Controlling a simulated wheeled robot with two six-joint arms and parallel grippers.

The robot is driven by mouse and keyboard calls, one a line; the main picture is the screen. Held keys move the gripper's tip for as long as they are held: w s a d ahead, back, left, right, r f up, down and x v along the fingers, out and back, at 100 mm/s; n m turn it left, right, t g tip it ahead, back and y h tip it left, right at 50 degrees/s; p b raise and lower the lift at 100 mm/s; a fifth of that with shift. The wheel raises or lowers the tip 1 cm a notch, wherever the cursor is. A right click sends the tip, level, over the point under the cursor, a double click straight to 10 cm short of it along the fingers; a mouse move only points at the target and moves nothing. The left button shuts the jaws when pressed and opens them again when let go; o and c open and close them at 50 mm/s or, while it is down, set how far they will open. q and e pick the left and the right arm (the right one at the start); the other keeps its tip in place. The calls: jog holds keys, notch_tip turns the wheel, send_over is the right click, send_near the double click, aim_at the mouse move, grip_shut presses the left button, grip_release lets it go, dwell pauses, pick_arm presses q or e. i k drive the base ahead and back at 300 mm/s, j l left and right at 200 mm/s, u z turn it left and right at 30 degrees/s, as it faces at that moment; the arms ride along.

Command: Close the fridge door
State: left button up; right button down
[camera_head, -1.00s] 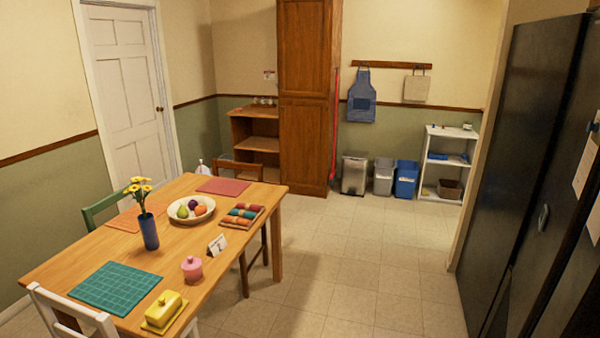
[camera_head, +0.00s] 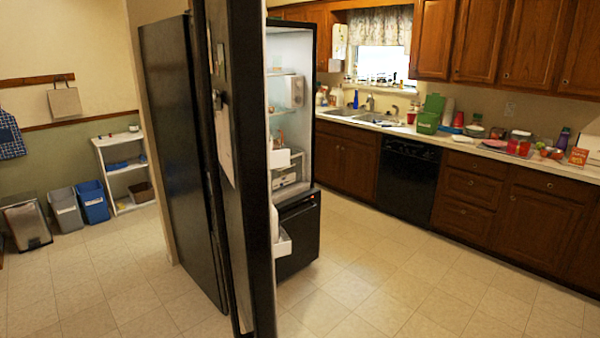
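The black fridge (camera_head: 298,232) stands in the middle of the head view, its lit white interior facing right. Its door (camera_head: 240,130) is open and swung out toward me, seen nearly edge-on, with papers on its outer face and white bins on its inner side. The door hides part of the fridge shelves. A lower black drawer front shows under the interior. Neither of my grippers is in view.
A counter with a sink (camera_head: 372,117) and clutter runs along the back right, with a black dishwasher (camera_head: 407,181) below it. The tiled floor (camera_head: 400,290) on the right is clear. Bins (camera_head: 92,202) and a white shelf (camera_head: 124,172) stand at the left.

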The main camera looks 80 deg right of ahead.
aim_at(228, 38)
jog(key=z, duration=2.1)
